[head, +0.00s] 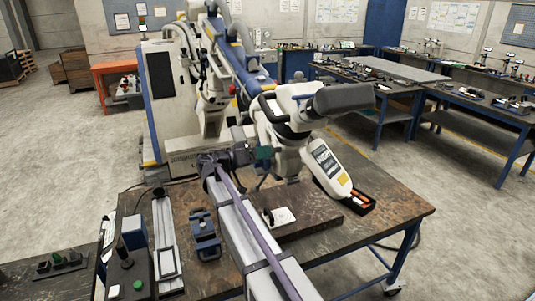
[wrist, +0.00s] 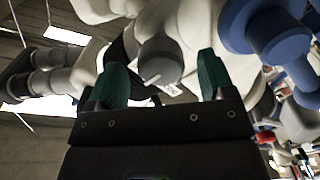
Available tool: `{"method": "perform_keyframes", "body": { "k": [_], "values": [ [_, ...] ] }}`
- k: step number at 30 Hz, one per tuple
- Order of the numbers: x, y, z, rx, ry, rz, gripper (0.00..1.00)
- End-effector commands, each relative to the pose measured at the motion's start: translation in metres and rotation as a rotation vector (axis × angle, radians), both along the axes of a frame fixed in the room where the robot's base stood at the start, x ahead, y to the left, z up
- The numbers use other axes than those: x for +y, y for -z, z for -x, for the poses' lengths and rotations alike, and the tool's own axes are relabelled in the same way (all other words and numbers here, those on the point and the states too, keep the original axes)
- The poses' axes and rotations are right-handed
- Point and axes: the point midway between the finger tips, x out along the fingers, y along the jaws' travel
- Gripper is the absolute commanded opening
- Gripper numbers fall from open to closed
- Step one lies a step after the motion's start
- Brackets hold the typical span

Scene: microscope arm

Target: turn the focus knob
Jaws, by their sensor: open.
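The white microscope head (head: 290,108) with its dark grey eyepiece part (head: 342,98) hangs above the workbench on a large jointed arm. In the wrist view, the focus knob (wrist: 160,62) is a round grey knob with a white line on its face. My gripper (wrist: 161,68) is open, with one green finger on each side of the knob in the picture. I see no finger clearly touching it, and how deep the knob sits between them cannot be told. In the head view my gripper (head: 263,153) is just below the microscope head, and the knob is not clearly visible there.
The workbench (head: 400,211) holds a white card with a dark round item (head: 279,216), a blue clamp-like fixture (head: 204,234) and a black tray with orange items (head: 358,203). A white handheld-looking unit (head: 327,168) hangs close to the right of my gripper.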

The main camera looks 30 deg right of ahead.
Motion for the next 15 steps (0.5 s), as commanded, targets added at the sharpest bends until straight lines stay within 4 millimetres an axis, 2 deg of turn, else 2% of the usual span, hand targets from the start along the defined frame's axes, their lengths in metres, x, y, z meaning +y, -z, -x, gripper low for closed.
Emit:
{"method": "perform_keyframes", "body": {
  "k": [3,6,12,15],
  "values": [
    [-0.018,0.0,0.001,0.0,0.001,0.0,0.76],
    [-0.024,0.0,0.001,0.001,-0.001,-0.001,0.76],
    [-0.025,0.0,0.001,0.001,-0.001,-0.001,0.76],
    [-0.025,0.0,0.001,0.001,-0.001,-0.001,0.68]
  ]
}}
